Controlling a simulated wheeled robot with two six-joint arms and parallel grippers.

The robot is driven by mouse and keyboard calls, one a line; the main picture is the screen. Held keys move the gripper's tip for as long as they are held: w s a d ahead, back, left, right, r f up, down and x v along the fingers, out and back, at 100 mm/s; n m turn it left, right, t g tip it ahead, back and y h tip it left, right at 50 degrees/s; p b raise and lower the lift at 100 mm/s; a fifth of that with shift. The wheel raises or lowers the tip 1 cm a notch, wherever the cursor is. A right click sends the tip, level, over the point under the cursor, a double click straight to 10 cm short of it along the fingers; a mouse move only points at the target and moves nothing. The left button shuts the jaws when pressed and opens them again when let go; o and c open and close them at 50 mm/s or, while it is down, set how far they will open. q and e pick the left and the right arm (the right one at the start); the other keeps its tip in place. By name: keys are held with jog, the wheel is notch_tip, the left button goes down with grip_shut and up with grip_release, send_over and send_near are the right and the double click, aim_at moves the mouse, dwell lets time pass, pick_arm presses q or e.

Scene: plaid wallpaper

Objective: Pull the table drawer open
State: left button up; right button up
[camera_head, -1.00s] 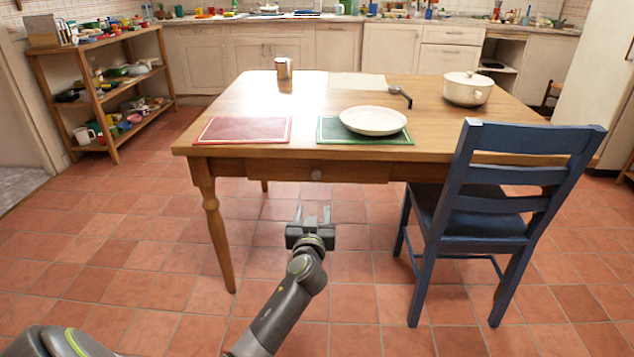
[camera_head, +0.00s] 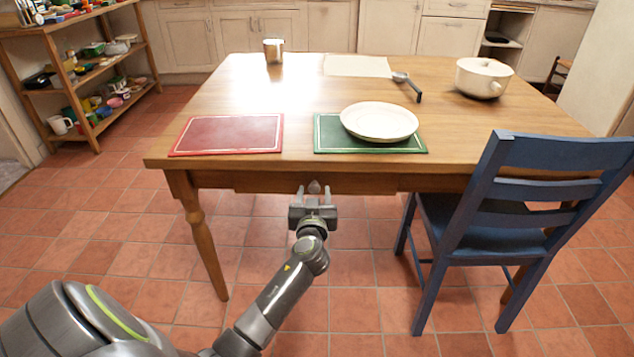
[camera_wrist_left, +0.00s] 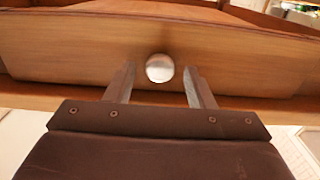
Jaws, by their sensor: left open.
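The wooden table (camera_head: 240,90) stands ahead of me. Its drawer (camera_head: 365,184) sits flush under the front edge of the top, and the drawer front also shows in the left wrist view (camera_wrist_left: 80,55). A round, pale knob (camera_wrist_left: 160,68) is at the middle of the drawer front; in the head view the knob (camera_head: 314,187) shows between my fingertips. My left gripper (camera_head: 314,194) is open. In the left wrist view the left gripper (camera_wrist_left: 159,85) has one finger on each side of the knob, both apart from it. My right gripper is not in view.
A blue chair (camera_head: 545,190) stands at the table's right front. On the table are a red mat (camera_head: 228,134), a white plate (camera_head: 379,122) on a green mat (camera_head: 330,140), a metal cup (camera_head: 273,51), a ladle-like tool (camera_head: 408,84) and a white pot (camera_head: 483,78). The floor before the drawer is clear.

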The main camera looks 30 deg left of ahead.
pick_arm(q)
jog(key=shift+w+a, duration=0.1)
jog(key=shift+w, duration=0.05)
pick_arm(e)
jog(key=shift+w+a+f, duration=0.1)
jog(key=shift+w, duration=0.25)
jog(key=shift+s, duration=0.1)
pick_arm(q)
jog(key=shift+c, duration=0.6)
grip_shut()
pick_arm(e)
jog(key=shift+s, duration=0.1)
